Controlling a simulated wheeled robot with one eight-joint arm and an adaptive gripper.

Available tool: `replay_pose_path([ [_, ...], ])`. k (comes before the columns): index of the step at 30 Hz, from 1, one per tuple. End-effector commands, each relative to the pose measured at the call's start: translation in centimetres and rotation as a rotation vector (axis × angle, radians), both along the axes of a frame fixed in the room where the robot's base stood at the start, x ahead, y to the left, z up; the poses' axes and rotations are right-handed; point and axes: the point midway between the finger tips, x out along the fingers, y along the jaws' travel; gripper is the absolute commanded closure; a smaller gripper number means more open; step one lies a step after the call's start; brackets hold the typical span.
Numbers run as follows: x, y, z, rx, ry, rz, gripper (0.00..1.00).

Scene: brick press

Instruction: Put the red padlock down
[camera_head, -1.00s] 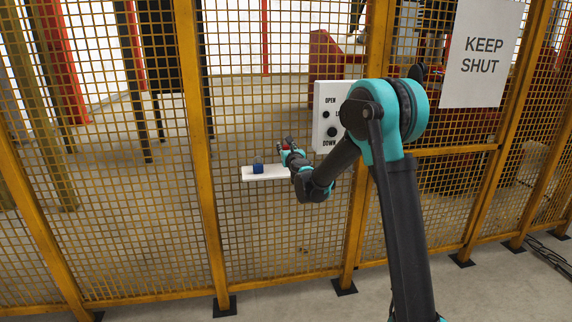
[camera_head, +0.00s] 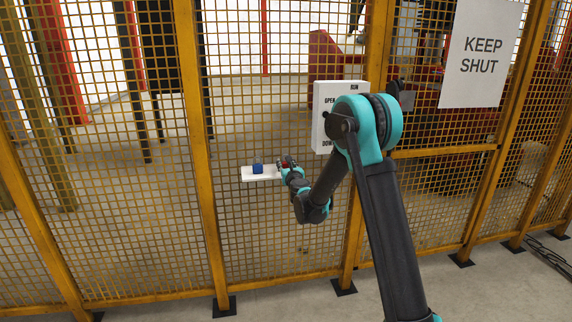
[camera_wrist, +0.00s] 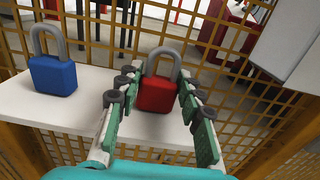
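The red padlock (camera_wrist: 157,93) is upright between the fingers of my gripper (camera_wrist: 156,84), its grey shackle on top. My gripper is closed around it, one finger at each side. In the head view my gripper (camera_head: 288,165) is at the right end of the white shelf (camera_head: 262,178). The padlock's base is at or just over the shelf top (camera_wrist: 100,108); I cannot tell whether it touches.
A blue padlock (camera_wrist: 53,75) stands on the shelf to the left, also in the head view (camera_head: 257,168). The yellow mesh fence (camera_head: 290,240) is behind. A white control panel (camera_head: 325,105) hangs above right. The shelf between the padlocks is clear.

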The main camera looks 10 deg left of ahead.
Motion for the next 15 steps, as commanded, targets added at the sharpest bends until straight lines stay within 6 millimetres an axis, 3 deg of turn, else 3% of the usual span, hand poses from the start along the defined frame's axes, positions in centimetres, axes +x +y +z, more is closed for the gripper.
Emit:
replay_pose_path([
  [1,0.01,0.0,-0.01,0.0,0.0,0.0,0.58],
  [5,0.01,0.0,0.0,0.0,0.0,0.0,0.43],
  [15,-0.01,0.0,0.25,0.0,0.0,0.0,0.43],
])
